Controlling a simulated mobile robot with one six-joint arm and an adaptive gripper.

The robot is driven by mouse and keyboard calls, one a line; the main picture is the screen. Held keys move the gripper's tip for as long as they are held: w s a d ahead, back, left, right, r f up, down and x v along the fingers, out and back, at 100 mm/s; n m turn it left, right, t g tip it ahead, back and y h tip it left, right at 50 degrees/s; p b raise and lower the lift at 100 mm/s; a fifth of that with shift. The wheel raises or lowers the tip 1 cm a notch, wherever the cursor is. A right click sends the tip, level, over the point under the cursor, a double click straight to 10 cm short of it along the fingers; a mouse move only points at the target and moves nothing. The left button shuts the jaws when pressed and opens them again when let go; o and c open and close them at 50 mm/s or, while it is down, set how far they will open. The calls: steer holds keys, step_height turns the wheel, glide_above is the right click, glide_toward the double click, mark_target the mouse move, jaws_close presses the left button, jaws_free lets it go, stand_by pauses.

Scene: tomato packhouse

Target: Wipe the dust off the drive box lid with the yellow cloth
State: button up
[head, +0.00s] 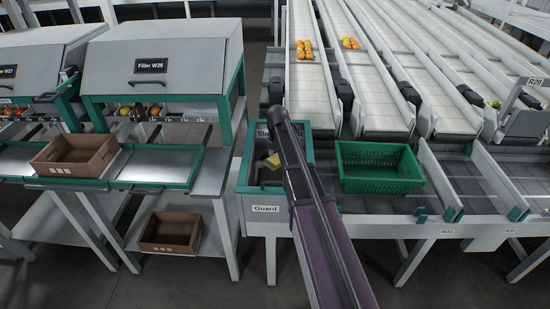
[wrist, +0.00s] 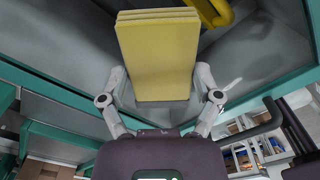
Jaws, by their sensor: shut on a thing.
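The yellow cloth (wrist: 155,55), a folded pad with several layers at its far edge, is between the two fingers of my gripper (wrist: 158,84) in the wrist view. My gripper is shut on it. The drive box lid (wrist: 260,50) is the grey surface beyond the cloth, with darker smudges; I cannot tell whether the cloth touches it. In the head view the green-rimmed drive box (head: 243,178) carries a "Guard" label, and my arm covers its right part. A small yellow patch shows over it; I cannot tell whether that is cloth or the yellow bar.
A curved yellow bar (wrist: 216,14) rises beside the cloth in the wrist view. A green crate (head: 380,182) stands right of the drive box. Brown crates (head: 76,173) and filler W28 (head: 165,65) are left. Conveyor lanes (head: 370,85) with tomatoes run behind.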

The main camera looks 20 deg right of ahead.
steer(key=shift+s+d, duration=0.2)
steer(key=shift+d, duration=0.35)
steer(key=shift+s+d, duration=0.15)
steer(key=shift+d, duration=0.35)
steer(key=shift+s+d, duration=0.3)
steer(key=shift+d, duration=0.55)
steer(key=shift+s+d, duration=0.3)
steer(key=shift+d, duration=0.55)
steer(key=shift+d, duration=0.1)
steer(key=shift+s+d, duration=0.25)
steer(key=shift+d, duration=0.6)
steer(key=shift+s+d, duration=0.25)
steer(key=shift+d, duration=0.55)
steer(key=shift+w+d+f, duration=0.1)
steer(key=shift+w+d, duration=0.1)
steer(key=shift+w, duration=0.45)
steer(key=shift+w+d, duration=0.15)
steer(key=shift+w, duration=0.45)
steer(key=shift+a, duration=0.1)
steer(key=shift+w+a, duration=0.3)
steer(key=shift+a, duration=0.55)
steer(key=shift+w+a, duration=0.3)
steer(key=shift+a, duration=0.5)
